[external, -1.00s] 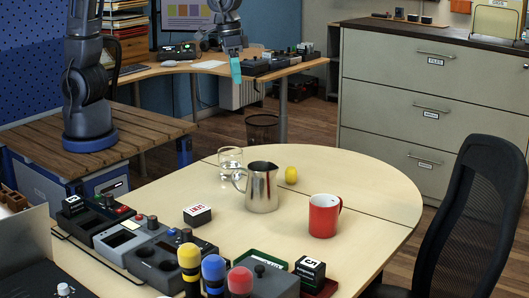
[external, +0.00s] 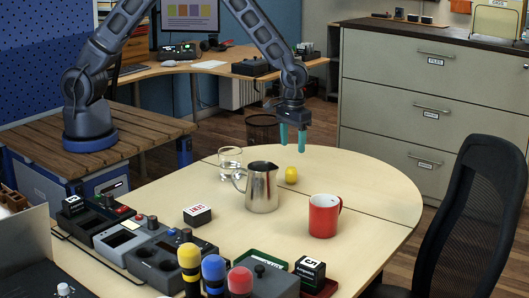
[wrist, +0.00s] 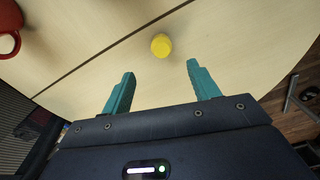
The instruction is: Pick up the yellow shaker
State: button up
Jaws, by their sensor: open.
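The yellow shaker (external: 291,175) is a small rounded yellow piece standing on the round light-wood table (external: 370,205), just right of the steel pitcher. It also shows in the wrist view (wrist: 161,45), ahead of the fingers and between their lines. My gripper (external: 292,148) has two teal fingers pointing down, apart and empty, above the table near the shaker. In the wrist view my gripper (wrist: 160,80) is open with nothing between its fingers.
A steel pitcher (external: 263,190) and a clear glass (external: 230,162) stand left of the shaker. A red mug (external: 324,216) stands in front to the right. Control boxes and coloured knobs fill the table's front left. A black chair (external: 482,215) is at the right.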

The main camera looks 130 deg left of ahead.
aim_at(292, 168)
jog(key=shift+s+f, duration=0.15)
jog(key=shift+f, duration=5.45)
jog(key=shift+c, duration=0.3)
jog(key=c, duration=1)
